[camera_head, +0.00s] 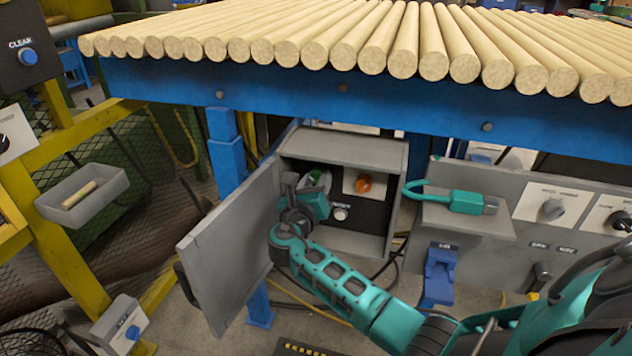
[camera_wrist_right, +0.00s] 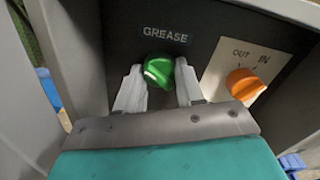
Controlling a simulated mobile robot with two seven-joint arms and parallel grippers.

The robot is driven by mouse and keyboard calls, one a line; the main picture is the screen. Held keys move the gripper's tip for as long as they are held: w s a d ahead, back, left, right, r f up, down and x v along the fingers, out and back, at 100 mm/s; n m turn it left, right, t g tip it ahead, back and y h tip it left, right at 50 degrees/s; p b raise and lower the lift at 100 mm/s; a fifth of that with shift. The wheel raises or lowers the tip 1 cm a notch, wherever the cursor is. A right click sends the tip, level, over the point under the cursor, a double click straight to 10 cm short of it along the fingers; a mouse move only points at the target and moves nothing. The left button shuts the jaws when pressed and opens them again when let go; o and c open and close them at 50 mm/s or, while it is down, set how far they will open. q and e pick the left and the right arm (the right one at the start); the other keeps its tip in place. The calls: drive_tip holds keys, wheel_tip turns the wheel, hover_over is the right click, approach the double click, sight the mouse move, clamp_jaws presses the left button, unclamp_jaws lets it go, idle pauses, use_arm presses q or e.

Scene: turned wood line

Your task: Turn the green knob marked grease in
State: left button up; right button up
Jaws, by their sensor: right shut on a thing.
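The green knob (camera_wrist_right: 158,70) sits under a GREASE label on a black panel, inside an open grey cabinet (camera_head: 345,145). In the wrist view my right gripper (camera_wrist_right: 158,82) has one finger on each side of the knob and is shut on it. In the head view my right gripper (camera_head: 308,188) reaches into the cabinet from below, and the green knob is mostly hidden there. My left gripper is not in view.
An orange knob (camera_wrist_right: 244,84) with OUT and IN marks sits right of the green knob. The cabinet door (camera_head: 235,245) hangs open at the left. A teal padlock (camera_head: 465,201) lies on a grey box at the right. Wooden rods (camera_head: 375,45) lie on the blue frame above.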

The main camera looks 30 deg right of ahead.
drive_tip(key=c, duration=0.3)
drive_tip(key=shift+c, duration=0.2)
